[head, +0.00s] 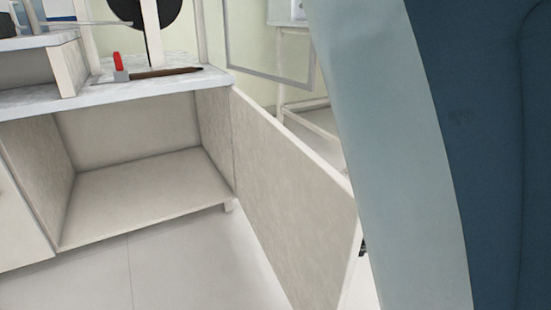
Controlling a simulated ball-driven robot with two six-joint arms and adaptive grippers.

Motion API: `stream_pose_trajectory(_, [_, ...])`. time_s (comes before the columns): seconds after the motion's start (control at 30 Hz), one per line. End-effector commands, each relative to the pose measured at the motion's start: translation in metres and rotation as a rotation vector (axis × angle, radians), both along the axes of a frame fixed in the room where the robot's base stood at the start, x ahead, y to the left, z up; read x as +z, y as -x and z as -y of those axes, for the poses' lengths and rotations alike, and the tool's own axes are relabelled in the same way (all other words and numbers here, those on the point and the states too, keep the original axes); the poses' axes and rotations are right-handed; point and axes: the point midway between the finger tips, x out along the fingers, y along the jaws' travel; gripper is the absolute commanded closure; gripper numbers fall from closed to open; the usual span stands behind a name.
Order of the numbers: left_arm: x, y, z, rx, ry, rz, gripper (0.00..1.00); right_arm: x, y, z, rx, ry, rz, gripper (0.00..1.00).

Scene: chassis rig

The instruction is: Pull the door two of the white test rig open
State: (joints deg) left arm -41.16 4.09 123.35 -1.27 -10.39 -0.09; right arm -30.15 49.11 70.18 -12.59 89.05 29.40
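The white test rig (110,94) stands at the left, a pale cabinet under a grey marbled top. Its right-hand door (290,195), which I take as door two, stands wide open, swung out towards me. The compartment (140,185) behind it shows open and empty. A large blue and light grey part, likely my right arm, fills the right side and hides what is behind it. A small dark piece (363,248) shows at the door's free edge; it may be part of my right gripper, but its fingers are hidden. My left gripper is out of view.
Another pale front panel (20,230) closes the rig at the far left. A red item (117,62) and a dark brown rod (165,72) lie on the top. A white-legged stand (285,70) is behind. Tiled floor (185,265) before the compartment is clear.

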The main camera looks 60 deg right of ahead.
Motion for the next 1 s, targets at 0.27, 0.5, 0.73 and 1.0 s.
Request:
stream_pose_trajectory(0.27, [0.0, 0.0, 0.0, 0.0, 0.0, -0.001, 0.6, -0.001, 0.001, 0.0, -0.001, 0.003, -0.003, 0.75])
stream_pose_trajectory(0.5, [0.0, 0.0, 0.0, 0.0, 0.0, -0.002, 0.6, -0.001, 0.0, 0.0, -0.001, 0.002, -0.001, 0.66])
stream_pose_trajectory(0.73, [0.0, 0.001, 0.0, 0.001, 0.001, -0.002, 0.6, -0.001, 0.007, 0.011, -0.002, 0.003, -0.002, 0.66])
stream_pose_trajectory(1.0, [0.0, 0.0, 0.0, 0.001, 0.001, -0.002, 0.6, -0.002, 0.032, 0.05, -0.004, 0.004, -0.001, 0.66])
